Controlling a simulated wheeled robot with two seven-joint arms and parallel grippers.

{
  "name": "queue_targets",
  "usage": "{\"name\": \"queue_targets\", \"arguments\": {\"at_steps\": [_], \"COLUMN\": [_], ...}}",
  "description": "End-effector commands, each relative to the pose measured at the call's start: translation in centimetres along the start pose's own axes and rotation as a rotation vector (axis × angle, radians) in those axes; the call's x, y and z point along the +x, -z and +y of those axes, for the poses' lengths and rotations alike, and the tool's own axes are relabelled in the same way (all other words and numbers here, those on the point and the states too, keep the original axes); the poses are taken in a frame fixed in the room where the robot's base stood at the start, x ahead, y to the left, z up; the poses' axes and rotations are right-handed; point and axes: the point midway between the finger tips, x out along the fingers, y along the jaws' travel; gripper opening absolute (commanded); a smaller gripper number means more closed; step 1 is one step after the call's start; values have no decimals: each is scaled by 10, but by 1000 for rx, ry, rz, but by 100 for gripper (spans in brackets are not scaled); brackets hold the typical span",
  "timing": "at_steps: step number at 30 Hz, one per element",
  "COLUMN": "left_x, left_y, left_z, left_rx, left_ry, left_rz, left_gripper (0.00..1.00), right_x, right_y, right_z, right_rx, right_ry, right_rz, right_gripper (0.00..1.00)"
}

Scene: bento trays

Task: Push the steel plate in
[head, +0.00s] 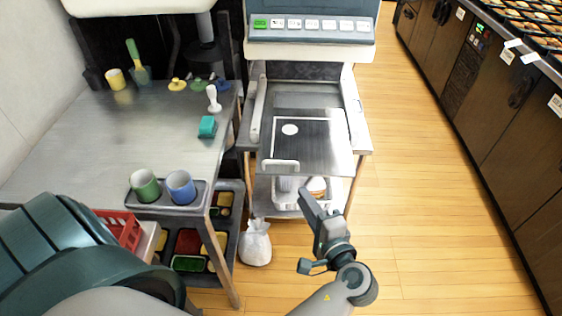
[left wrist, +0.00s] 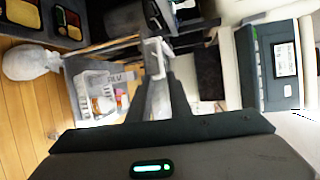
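The steel plate (head: 322,144) lies flat and sticks out of the front of the machine (head: 311,28), over a lower shelf. A white handle (head: 281,166) stands at its front left edge, and it also shows near the fingertips in the left wrist view (left wrist: 156,58). My left gripper (head: 307,194) is in front of the plate, a little below and right of the handle in the head view. Its two fingers show apart in the left wrist view (left wrist: 156,62); whether they touch the handle is unclear. My right gripper is not in view.
A steel table (head: 110,140) at left holds green and blue cups (head: 180,187), a teal block and utensils. A white basket (head: 288,200) stands on the shelf under the plate. A white bag (head: 255,243) is on the floor. Open floor lies right of the machine.

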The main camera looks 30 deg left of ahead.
Motion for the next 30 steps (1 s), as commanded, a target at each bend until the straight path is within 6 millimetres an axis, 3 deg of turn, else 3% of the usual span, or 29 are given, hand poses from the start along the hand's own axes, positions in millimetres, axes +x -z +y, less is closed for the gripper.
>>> {"name": "queue_targets", "arguments": {"at_steps": [11, 30], "left_x": [17, 125], "left_y": [0, 0], "left_z": [-1, -1], "left_rx": [3, 4], "left_ry": [2, 2], "left_rz": [0, 0], "left_gripper": [18, 18], "right_x": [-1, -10], "right_y": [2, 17], "right_z": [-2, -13], "right_rx": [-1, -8], "right_ry": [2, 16], "right_rz": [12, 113], "right_gripper": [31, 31]}}
